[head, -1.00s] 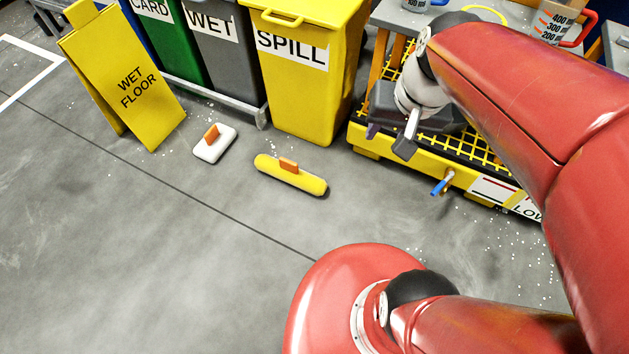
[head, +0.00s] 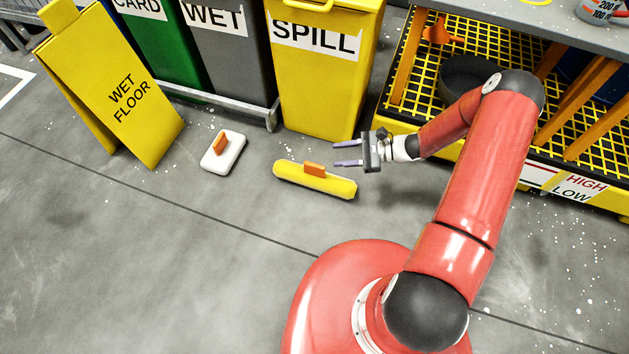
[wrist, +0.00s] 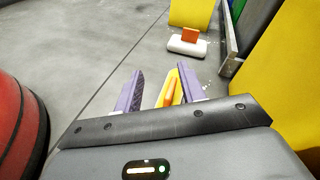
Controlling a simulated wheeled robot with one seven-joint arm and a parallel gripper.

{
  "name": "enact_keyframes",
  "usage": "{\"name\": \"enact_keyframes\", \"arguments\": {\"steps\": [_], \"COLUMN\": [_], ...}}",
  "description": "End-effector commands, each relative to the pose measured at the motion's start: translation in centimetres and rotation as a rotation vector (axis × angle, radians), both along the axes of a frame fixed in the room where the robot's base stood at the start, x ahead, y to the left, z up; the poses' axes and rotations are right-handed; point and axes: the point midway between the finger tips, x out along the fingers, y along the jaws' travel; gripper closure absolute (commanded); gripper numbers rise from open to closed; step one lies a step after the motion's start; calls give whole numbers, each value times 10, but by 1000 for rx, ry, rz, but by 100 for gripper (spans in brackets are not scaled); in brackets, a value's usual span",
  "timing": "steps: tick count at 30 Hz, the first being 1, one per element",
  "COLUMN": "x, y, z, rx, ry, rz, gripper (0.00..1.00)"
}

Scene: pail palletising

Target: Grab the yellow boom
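The yellow boom (head: 335,186) lies on the grey floor in front of the yellow SPILL bin, with an orange grip (head: 314,169) on its top. My gripper (head: 341,154) is open and empty, above and just beyond the boom's right part in the head view, its fingers pointing left. In the wrist view, the boom (wrist: 180,82) and its orange grip (wrist: 169,91) show between the two purple fingers of my gripper (wrist: 161,90). The fingers do not appear to touch it, and the near end of the boom is hidden by the gripper body.
A white block with an orange grip (head: 223,153) lies left of the boom. A WET FLOOR sign (head: 126,100) stands further left. The SPILL bin (head: 325,85) stands close behind. A yellow grated platform (head: 455,60) is at right. The floor in front is clear.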

Motion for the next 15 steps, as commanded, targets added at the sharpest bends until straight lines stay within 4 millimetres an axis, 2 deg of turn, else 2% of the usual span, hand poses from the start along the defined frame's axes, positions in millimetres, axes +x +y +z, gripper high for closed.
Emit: {"name": "enact_keyframes", "arguments": {"steps": [1, 3, 6, 10, 15], "x": [0, 3, 4, 5, 8], "y": [2, 4, 7, 9, 17], "z": [-29, -55, -84, -105, -113], "rx": [64, 134, 212, 272, 294], "ry": [50, 104, 163, 208, 226], "rz": [-64, -143, -234, -306, -335], "gripper": [60, 60, 60, 60, 60]}}
